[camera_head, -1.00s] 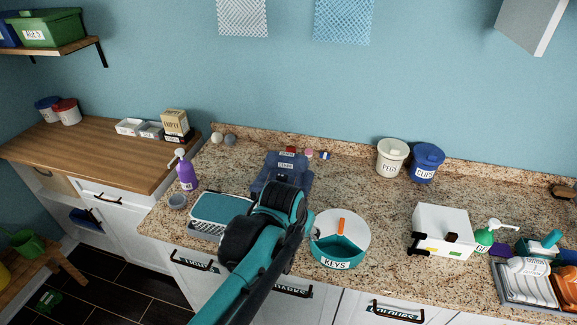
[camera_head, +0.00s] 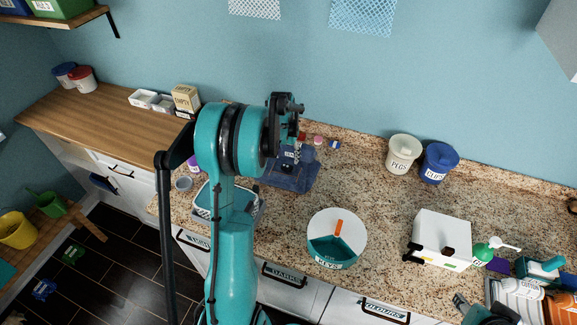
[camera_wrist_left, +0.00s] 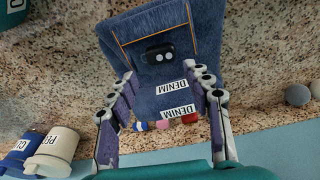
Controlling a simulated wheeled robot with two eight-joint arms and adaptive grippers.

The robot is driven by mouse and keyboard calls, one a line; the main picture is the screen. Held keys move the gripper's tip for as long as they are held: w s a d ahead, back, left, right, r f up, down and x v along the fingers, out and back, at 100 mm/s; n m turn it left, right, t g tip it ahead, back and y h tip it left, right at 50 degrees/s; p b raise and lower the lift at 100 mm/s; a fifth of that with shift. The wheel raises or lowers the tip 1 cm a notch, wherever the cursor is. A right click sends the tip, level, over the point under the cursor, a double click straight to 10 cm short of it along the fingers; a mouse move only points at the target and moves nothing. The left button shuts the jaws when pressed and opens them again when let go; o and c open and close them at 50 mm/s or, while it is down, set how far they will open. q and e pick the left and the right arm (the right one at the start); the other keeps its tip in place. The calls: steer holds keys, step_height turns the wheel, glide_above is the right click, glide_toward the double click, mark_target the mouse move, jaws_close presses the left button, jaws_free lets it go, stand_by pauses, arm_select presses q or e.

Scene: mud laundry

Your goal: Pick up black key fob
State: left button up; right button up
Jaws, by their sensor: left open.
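The black key fob (camera_wrist_left: 157,53) has two pale round buttons and lies on folded blue denim (camera_wrist_left: 200,28) in the left wrist view. My left gripper (camera_wrist_left: 162,78) is open, its two fingers on either side of the denim's lower part with nothing between them. The fob is beyond the fingertips, not gripped. In the head view my left gripper (camera_head: 288,125) hangs above the denim (camera_head: 297,178), and I cannot make out the fob there. A dark and teal part at the lower right edge (camera_head: 485,308) seems to be my right gripper; its jaws are unclear.
A round KEYS container (camera_head: 325,250) stands right of the denim. PEGS (camera_head: 403,155) and CLIPS (camera_head: 438,163) tubs stand at the back. A white box (camera_head: 442,238) is at right.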

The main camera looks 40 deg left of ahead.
mark_target(287, 166)
arm_select(q)
step_height(287, 166, down, 6)
steer(key=shift+a+r+b, duration=0.1)
steer(key=shift+a+b, duration=0.05)
steer(key=shift+b, duration=0.15)
steer(key=c, duration=0.8)
steer(key=shift+r, duration=0.15)
steer(key=shift+c, duration=0.2)
